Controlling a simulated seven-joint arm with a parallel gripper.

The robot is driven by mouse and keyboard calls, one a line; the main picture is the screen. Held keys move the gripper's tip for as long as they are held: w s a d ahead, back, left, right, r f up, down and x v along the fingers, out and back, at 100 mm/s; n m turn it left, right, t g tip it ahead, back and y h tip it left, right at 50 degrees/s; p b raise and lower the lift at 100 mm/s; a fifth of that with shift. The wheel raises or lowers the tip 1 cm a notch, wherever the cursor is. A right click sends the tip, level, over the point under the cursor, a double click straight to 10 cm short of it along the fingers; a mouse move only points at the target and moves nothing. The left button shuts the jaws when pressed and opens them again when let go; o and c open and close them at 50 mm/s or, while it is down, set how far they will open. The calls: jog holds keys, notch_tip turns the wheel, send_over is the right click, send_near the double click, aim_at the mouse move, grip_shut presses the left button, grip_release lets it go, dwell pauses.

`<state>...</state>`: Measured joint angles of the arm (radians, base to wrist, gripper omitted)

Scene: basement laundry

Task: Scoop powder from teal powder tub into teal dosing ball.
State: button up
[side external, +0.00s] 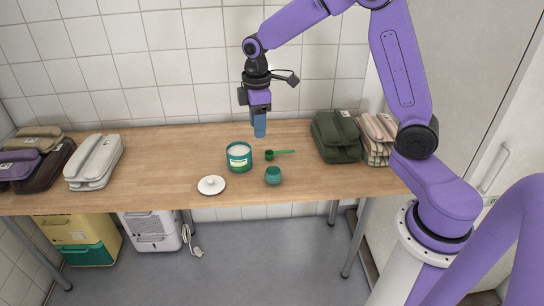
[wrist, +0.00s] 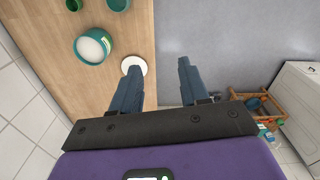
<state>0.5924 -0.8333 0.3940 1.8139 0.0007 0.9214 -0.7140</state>
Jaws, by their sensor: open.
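The teal powder tub (side external: 239,164) stands open on the wooden table with white powder inside; it also shows in the wrist view (wrist: 80,52). The teal dosing ball (side external: 273,177) stands to its right and nearer the front; part of it shows at the top of the wrist view (wrist: 117,4). A green scoop (side external: 270,155) lies on the table right of the tub, its handle pointing right; its bowl is cut off in the wrist view (wrist: 73,4). My gripper (side external: 259,131) is open and empty above the table; its fingers show apart in the wrist view (wrist: 159,67).
A white lid with a knob (side external: 211,186) lies in front of the tub, near the front edge. Folded dark green (side external: 337,136) and striped (side external: 375,138) bundles lie right, and white (side external: 94,162) and dark ones left. A tiled wall (side external: 155,60) stands behind the table (side external: 160,150).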

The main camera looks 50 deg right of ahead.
jog(key=w+d+f, duration=0.5)
jog(key=w+d, duration=0.3)
jog(key=d, duration=0.4)
jog(key=m, duration=0.1)
send_over(282, 152)
notch_tip(282, 152, down, 16)
jog(key=shift+f, duration=0.25)
jog(key=shift+w+d+f, duration=0.1)
jog(key=shift+f, duration=1.25)
jog(key=shift+w+d+f, duration=0.1)
jog(key=shift+f, duration=1.25)
grip_shut()
